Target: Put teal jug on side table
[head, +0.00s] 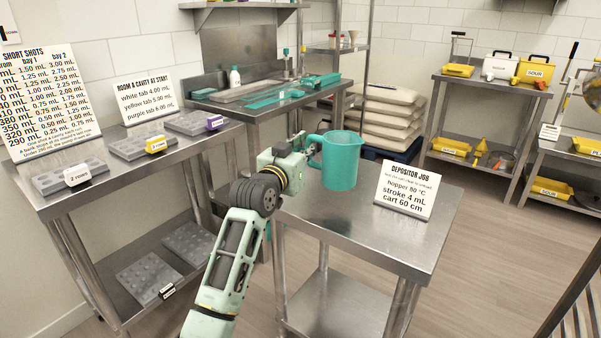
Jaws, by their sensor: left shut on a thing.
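The teal jug (341,161) is upright in the middle of the head view, at the side table's back edge. The side table (360,234) is a steel table with a lower shelf. My left gripper (312,150) reaches in from the left and is shut on the jug's handle. The jug's base appears at or just above the tabletop; I cannot tell whether it touches. My right gripper is not in view.
A "Depositor job" sign (407,190) stands on the side table's right part. The tabletop in front is clear. A steel bench (60,205) with moulds and signs is at left. A sink counter (262,108) with teal items stands behind.

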